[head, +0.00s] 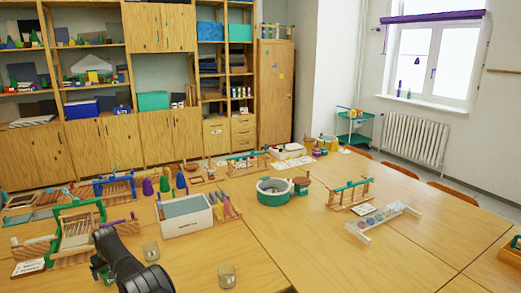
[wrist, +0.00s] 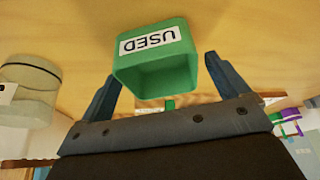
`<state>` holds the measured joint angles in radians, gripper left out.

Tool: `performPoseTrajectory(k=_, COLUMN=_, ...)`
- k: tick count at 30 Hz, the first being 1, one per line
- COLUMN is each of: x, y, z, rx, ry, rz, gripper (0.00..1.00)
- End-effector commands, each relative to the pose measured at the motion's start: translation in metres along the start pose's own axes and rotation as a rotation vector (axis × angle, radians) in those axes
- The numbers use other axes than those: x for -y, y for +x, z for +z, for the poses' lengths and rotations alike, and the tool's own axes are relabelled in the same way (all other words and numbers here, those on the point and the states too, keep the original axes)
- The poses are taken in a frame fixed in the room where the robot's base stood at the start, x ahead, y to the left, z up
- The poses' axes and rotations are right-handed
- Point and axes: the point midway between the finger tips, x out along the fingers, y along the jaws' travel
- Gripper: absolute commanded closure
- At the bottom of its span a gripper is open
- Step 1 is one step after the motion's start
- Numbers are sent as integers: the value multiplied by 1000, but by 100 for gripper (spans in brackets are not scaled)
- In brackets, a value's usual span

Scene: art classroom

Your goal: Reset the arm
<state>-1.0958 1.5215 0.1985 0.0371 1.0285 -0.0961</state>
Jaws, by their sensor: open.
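My gripper (wrist: 160,68) is open in the wrist view, with one dark finger on each side. A small green box (wrist: 165,83) with a white "USED" label lies between or just beyond the fingers. The wrist view does not show whether the fingers touch it. In the head view my dark arm comes in at the lower left and hides most of the gripper. A bit of green shows beside the arm there.
Two glass jars (head: 150,251) (head: 227,276) stand close right of my arm. A green loom frame (head: 98,207) is behind it, and a white box (head: 211,215) stands farther back. A green tub (head: 273,199) is mid-table. The front middle tabletop (head: 330,262) is clear.

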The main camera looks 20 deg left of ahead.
Motion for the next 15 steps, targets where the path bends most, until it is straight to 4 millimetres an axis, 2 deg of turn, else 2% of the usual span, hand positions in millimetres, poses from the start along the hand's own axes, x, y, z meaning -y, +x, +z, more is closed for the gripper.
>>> performPoseTrajectory(k=6, x=0, y=13, z=1, rx=0, ry=0, rz=0, gripper=8)
performPoseTrajectory(k=15, x=0, y=17, z=2, rx=-1, ry=0, rz=0, gripper=8)
